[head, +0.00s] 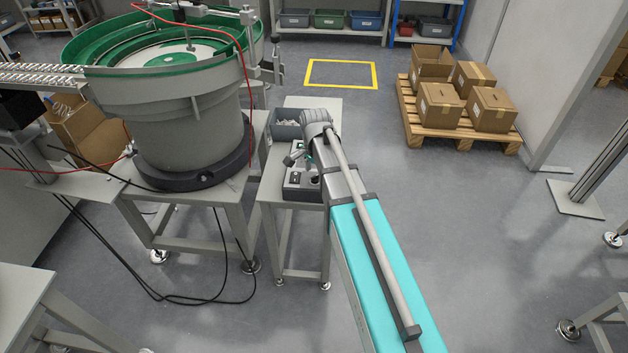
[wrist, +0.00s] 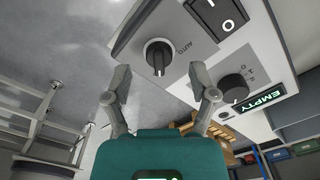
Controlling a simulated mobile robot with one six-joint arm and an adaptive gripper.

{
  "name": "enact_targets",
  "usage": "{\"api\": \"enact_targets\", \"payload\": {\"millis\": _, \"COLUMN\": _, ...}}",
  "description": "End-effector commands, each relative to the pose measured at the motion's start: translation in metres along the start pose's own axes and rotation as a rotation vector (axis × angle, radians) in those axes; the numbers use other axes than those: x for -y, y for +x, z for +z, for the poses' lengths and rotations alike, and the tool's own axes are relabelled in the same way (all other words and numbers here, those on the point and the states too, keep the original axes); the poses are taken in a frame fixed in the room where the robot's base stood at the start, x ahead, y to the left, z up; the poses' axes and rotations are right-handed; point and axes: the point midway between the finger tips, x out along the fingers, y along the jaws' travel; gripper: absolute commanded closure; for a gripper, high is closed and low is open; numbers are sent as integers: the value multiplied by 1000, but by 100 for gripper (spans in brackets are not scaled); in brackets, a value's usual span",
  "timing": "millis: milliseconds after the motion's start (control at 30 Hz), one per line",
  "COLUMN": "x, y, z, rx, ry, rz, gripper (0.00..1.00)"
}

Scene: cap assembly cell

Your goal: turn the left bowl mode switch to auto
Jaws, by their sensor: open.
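The mode switch (wrist: 158,56) is a black rotary knob on a grey control box, in the upper middle of the wrist view. The word AUTO is printed to its right. A white mark on the knob points down in the picture, not toward AUTO. My gripper (wrist: 160,72) is open, with one finger on each side and just below the knob in the picture; I see no contact. In the head view, the control box (head: 298,194) stands on a small table beside the bowl feeder (head: 185,120). My gripper (head: 297,156) is above it, partly hidden by my arm.
The box also carries a black rocker switch (wrist: 217,14), a second knob with a scale (wrist: 236,90) and a lit EMPTY display (wrist: 264,97). A grey bin (head: 287,127) stands behind the box on the table. The floor to the right is open up to a pallet (head: 455,135).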

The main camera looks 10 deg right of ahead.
Motion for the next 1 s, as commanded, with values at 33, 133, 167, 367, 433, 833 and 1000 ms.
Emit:
{"api": "enact_targets", "payload": {"millis": 33, "x": 0, "y": 7, "z": 0, "rx": 0, "ry": 0, "rz": 0, "gripper": 26}}
{"api": "enact_targets", "payload": {"millis": 133, "x": 0, "y": 11, "z": 0, "rx": 0, "ry": 0, "rz": 0, "gripper": 26}}
{"api": "enact_targets", "payload": {"millis": 167, "x": 0, "y": 12, "z": 0, "rx": 0, "ry": 0, "rz": 0, "gripper": 26}}
{"api": "enact_targets", "payload": {"millis": 367, "x": 0, "y": 16, "z": 0, "rx": 0, "ry": 0, "rz": 0, "gripper": 26}}
{"api": "enact_targets", "payload": {"millis": 433, "x": 0, "y": 16, "z": 0, "rx": 0, "ry": 0, "rz": 0, "gripper": 26}}
{"api": "enact_targets", "payload": {"millis": 833, "x": 0, "y": 15, "z": 0, "rx": 0, "ry": 0, "rz": 0, "gripper": 52}}
{"api": "enact_targets", "payload": {"millis": 1000, "x": 0, "y": 15, "z": 0, "rx": 0, "ry": 0, "rz": 0, "gripper": 83}}
